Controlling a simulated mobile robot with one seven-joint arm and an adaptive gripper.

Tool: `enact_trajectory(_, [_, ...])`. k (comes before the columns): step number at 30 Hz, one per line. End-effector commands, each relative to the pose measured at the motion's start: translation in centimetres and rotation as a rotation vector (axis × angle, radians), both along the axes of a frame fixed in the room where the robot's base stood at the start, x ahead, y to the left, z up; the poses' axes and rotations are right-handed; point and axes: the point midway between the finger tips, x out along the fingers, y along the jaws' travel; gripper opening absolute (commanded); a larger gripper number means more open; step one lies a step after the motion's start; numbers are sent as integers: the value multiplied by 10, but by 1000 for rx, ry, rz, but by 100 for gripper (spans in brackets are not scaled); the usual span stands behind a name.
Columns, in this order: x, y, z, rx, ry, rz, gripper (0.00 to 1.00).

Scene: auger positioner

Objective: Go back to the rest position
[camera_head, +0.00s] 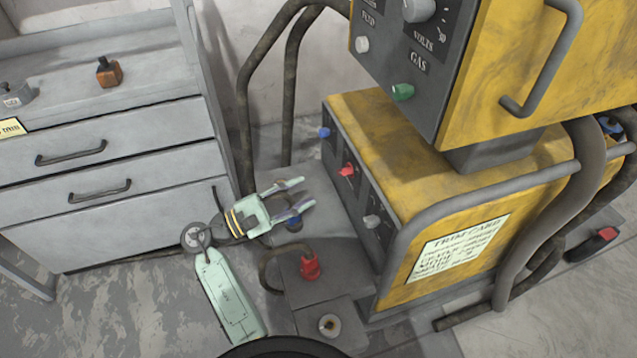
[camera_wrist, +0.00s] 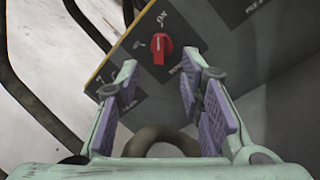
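My gripper (camera_head: 300,193) is open and empty in the head view, above the grey step at the foot of the yellow machine (camera_head: 490,180). Its two fingers point right, toward the machine's dark front panel. In the wrist view the fingers of my gripper (camera_wrist: 160,105) stand apart with purple pads and nothing between them. A red knob (camera_wrist: 158,48) on the panel shows beyond the fingertips; it is also in the head view (camera_head: 347,170). The gripper looks apart from the knob.
A blue knob (camera_head: 324,132) and a grey knob (camera_head: 372,221) sit on the same panel. A red part (camera_head: 310,266) stands on the step below my gripper. Bent metal tubes (camera_head: 268,75) rise behind. A grey drawer cabinet (camera_head: 110,160) stands at left. Floor at lower left is clear.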

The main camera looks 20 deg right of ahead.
Motion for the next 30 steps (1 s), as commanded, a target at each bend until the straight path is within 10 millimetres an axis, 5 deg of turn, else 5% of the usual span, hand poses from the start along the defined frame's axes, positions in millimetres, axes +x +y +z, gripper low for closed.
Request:
enact_trajectory(6, [-3, 19, -3, -1, 0, 0, 35])
enact_trajectory(23, [-2, 21, -3, 2, -2, 3, 35])
enact_trajectory(26, [12, 31, 3, 44, -42, 76, 35])
enact_trajectory(30, [60, 77, 25, 204, -192, 347, 35])
